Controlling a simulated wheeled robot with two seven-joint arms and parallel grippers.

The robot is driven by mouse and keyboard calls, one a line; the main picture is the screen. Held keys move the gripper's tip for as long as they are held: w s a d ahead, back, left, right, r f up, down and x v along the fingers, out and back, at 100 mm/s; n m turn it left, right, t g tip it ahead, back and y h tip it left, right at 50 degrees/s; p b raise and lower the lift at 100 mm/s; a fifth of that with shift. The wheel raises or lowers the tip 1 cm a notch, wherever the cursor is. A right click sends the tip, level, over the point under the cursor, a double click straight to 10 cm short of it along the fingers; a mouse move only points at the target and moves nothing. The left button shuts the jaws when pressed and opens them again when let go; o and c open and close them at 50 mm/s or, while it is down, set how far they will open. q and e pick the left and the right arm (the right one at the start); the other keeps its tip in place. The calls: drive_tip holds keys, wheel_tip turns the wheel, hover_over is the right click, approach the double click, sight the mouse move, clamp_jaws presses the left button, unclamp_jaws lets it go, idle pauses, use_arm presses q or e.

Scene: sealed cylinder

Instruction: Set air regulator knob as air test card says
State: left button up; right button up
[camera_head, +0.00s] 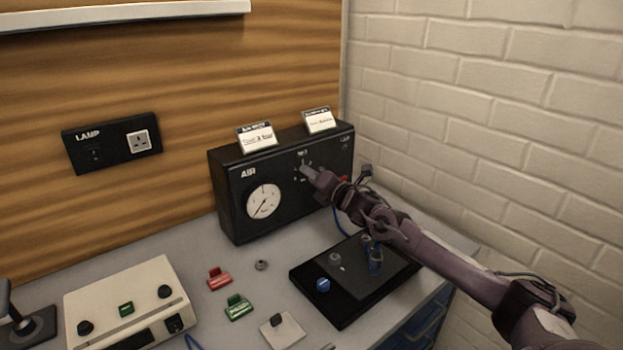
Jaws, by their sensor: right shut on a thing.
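The black air regulator box (235,208) stands at the back of the bench, with a round white gauge (263,201) on its front. The gauge needle points to the lower left. My right gripper (308,173) is shut at the dial on the box's front, right of the gauge. The knob itself is hidden behind the fingers, and its setting cannot be read. Two white cards stand on top of the box, a left card (257,138) and a right card (320,120). Their writing is too small to read. My left gripper is not in view.
A black tray (339,314) with small fittings lies below my right arm. A red block (219,279), a green block (238,308) and a cream control box (151,278) are on the bench. A brick wall (500,110) closes the right side.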

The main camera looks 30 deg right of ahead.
drive_tip(key=shift+f+m+p, duration=0.15)
drive_tip(key=shift+m+p, duration=1.1)
drive_tip(key=shift+m, duration=4.15)
drive_tip(key=shift+f+m+p, duration=0.1)
drive_tip(key=shift+m+p, duration=1.1)
drive_tip(key=shift+m, duration=4.2)
drive_tip(key=shift+f, duration=0.1)
drive_tip(key=o, duration=1)
drive_tip(key=shift+c, duration=0.2)
drive_tip(key=shift+s, duration=0.1)
